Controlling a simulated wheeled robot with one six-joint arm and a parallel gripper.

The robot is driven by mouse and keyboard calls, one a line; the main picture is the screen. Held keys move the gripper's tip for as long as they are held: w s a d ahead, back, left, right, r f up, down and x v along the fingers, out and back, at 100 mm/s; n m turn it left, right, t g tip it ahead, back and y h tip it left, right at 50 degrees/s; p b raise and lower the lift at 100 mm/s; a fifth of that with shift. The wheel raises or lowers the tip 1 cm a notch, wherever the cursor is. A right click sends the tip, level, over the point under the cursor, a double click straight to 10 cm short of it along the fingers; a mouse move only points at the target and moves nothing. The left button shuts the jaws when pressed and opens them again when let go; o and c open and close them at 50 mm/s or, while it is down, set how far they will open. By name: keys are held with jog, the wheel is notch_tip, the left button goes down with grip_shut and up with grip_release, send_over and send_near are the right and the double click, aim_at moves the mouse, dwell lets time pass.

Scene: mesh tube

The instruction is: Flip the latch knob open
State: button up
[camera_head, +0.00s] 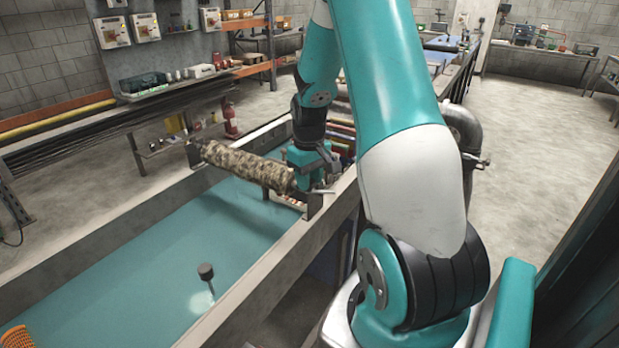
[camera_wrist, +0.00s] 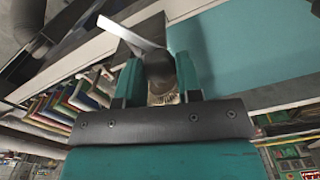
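A mottled brown mesh tube (camera_head: 240,164) lies across the teal-floored trough, its near end by the right wall. My gripper (camera_head: 316,166) is at that near end. In the wrist view, the two teal fingers of my gripper (camera_wrist: 159,72) stand apart, with a dark rounded piece (camera_wrist: 158,68) between them, seemingly the latch knob. It fills the gap at the fingertips; I cannot tell whether they press on it. A pale flat lever (camera_wrist: 130,32) sticks out beyond the fingertips; its thin end also shows in the head view (camera_head: 321,191). A patch of the tube (camera_wrist: 163,98) shows between the fingers.
The trough's right wall (camera_head: 270,268) runs close below my gripper. A dark post (camera_head: 205,272) stands in the trough. Several coloured items (camera_wrist: 75,95) lie beside the trough, close by. A dark pipe (camera_head: 469,140) stands right of the trough.

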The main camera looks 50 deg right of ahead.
jog(key=shift+m, duration=2.9)
jog(key=o, duration=0.9)
jog(key=shift+o, duration=0.2)
notch_tip(320, 180, up, 18)
jog(key=b, duration=0.2)
jog(key=shift+f, duration=0.2)
